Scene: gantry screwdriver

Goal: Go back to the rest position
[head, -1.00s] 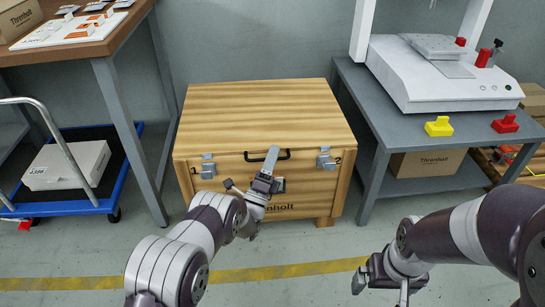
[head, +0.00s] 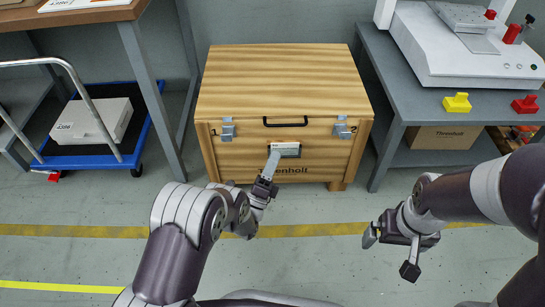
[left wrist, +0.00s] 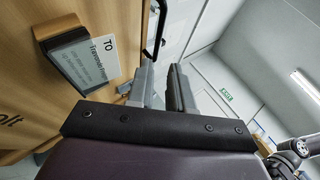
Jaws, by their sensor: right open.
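My left gripper (head: 272,166) is in front of the wooden chest (head: 276,80), its fingers upright in the head view near the label holder on the chest front. In the left wrist view its two fingers (left wrist: 162,85) stand apart with an empty gap between them. Touching or not touching the chest cannot be told. My right gripper (head: 391,250) is open and empty over the floor at the right, clear of the chest. The chest lid is down. Its black handle (head: 286,122), left latch (head: 228,132) and right latch (head: 343,130) show on the front.
A grey bench (head: 400,95) with a white machine (head: 465,50), a yellow block (head: 457,103) and a red block (head: 525,104) stands right of the chest. A blue trolley (head: 140,140) and a wooden-topped table (head: 80,17) are at the left. The floor before the chest is clear.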

